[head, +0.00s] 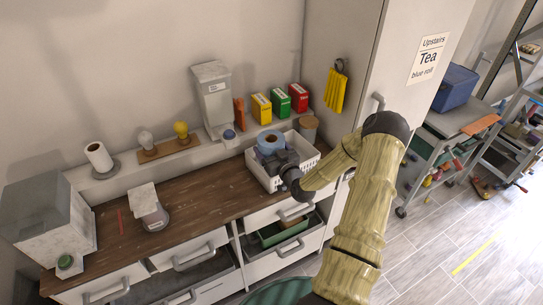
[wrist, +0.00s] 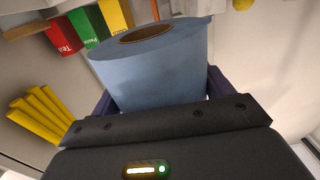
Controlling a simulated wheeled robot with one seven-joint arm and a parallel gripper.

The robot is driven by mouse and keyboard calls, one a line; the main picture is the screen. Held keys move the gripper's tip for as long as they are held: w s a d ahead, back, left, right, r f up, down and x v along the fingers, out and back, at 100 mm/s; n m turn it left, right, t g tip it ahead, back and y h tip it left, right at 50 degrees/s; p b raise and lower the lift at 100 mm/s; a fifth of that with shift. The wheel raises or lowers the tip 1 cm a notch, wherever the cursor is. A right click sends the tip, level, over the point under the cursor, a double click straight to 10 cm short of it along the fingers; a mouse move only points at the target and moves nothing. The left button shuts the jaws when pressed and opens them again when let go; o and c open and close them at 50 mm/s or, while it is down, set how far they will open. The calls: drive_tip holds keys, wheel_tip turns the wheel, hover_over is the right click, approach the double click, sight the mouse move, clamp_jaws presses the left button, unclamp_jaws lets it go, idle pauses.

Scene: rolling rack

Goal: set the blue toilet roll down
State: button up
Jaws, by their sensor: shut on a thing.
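The blue toilet roll (head: 270,141) is held by my gripper (head: 279,157) over the white basket (head: 301,147) on the wooden counter. In the wrist view the blue roll (wrist: 152,72) fills the space between the dark fingers, with its brown core hole facing up in the picture. My gripper (wrist: 158,100) is shut on it. The roll's lower part is hidden by my gripper, so I cannot tell whether it touches the basket's floor.
Yellow, green and red boxes (head: 281,103) stand on the ledge behind the basket, beside a grey dispenser (head: 213,95). A jar (head: 308,127) stands close to the basket's right. A white roll on a holder (head: 99,158) is at left. The wooden counter (head: 200,195) left of the basket is mostly clear.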

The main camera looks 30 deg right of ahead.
wheel_tip(320, 180, down, 4)
drive_tip(key=shift+r+p, duration=0.1)
drive_tip(key=shift+p, duration=0.5)
drive_tip(key=shift+a, duration=0.1)
drive_tip(key=shift+f+b, duration=0.35)
drive_tip(key=shift+b, duration=0.05)
drive_tip(key=shift+f, duration=0.1)
drive_tip(key=shift+f, duration=0.1)
drive_tip(key=shift+f+b, duration=0.15)
drive_tip(key=shift+b, duration=0.2)
drive_tip(key=o, duration=1)
